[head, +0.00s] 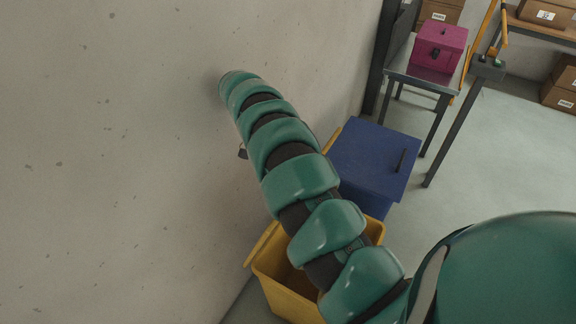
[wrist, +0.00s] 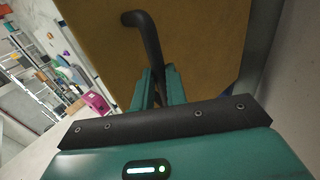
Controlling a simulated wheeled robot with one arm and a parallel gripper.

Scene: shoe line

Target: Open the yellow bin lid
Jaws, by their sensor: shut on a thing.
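The yellow bin (head: 285,295) stands at the bottom of the head view, and part of its inside shows. Its yellow lid (head: 263,243) is raised on the wall side, with only edges showing past my arm. In the wrist view the lid (wrist: 205,40) fills the upper middle, with a black bar handle (wrist: 146,38) on its face. My gripper (wrist: 157,88) is shut on this handle at its lower end. In the head view my green arm hides most of the lid, the handle and the gripper fingers.
A bare wall (head: 110,150) is close along the left. A blue lidded bin (head: 372,160) stands just behind the yellow bin. A metal table (head: 425,78) carries a pink box (head: 440,46). Cardboard boxes (head: 545,14) are at the upper right. The floor on the right is open.

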